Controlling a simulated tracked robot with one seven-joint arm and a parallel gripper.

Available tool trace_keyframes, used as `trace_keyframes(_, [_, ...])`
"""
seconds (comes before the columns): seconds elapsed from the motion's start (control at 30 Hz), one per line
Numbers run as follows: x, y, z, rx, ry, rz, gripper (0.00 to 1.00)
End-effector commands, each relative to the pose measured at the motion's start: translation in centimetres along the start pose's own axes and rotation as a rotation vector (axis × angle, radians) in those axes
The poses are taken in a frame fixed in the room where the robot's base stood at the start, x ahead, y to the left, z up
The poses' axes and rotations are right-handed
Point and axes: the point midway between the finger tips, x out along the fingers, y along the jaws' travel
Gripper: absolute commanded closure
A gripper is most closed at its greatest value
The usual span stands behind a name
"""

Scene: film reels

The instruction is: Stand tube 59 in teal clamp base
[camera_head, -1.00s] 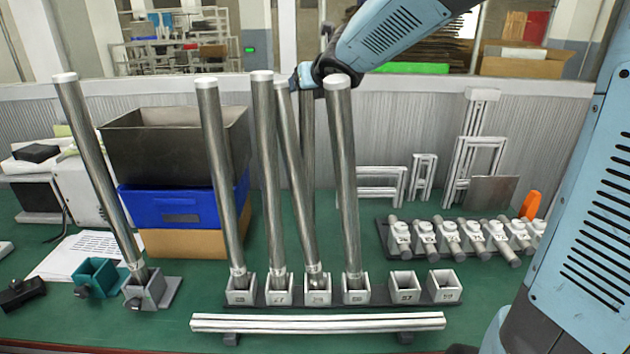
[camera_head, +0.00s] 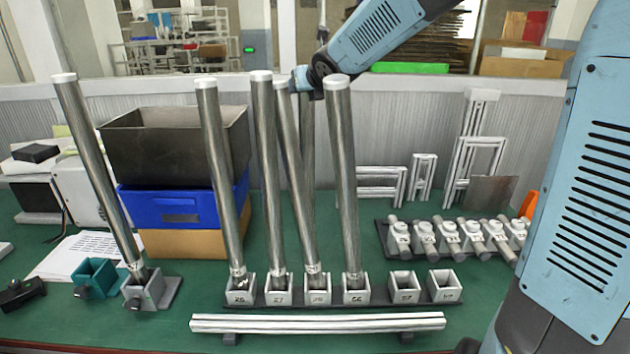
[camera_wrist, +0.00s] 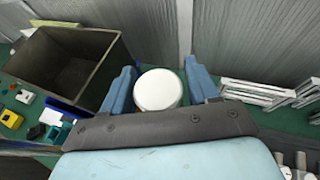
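My gripper (camera_head: 303,80) is at the back of the bench, behind the row of standing tubes.
A tube (camera_head: 97,160) leans in a grey clamp base (camera_head: 146,291) right beside the teal one. Several tubes stand in a numbered rack, whose two right sockets (camera_head: 404,287) are empty. A dark bin (camera_head: 175,150) on a blue crate (camera_head: 170,205) rises behind the clamp bases.

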Motion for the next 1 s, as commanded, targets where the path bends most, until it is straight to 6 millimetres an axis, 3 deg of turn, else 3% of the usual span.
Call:
trace_keyframes(0.07, [-0.01, 0.02, 0.0, 0.0, 0.0, 0.0, 0.49])
trace_keyframes(0.6, [-0.01, 0.06, -0.01, 0.0, 0.0, 0.001, 1.0])
trace_keyframes(1.0, [-0.02, 0.08, 0.08, -0.001, -0.002, 0.001, 1.0])
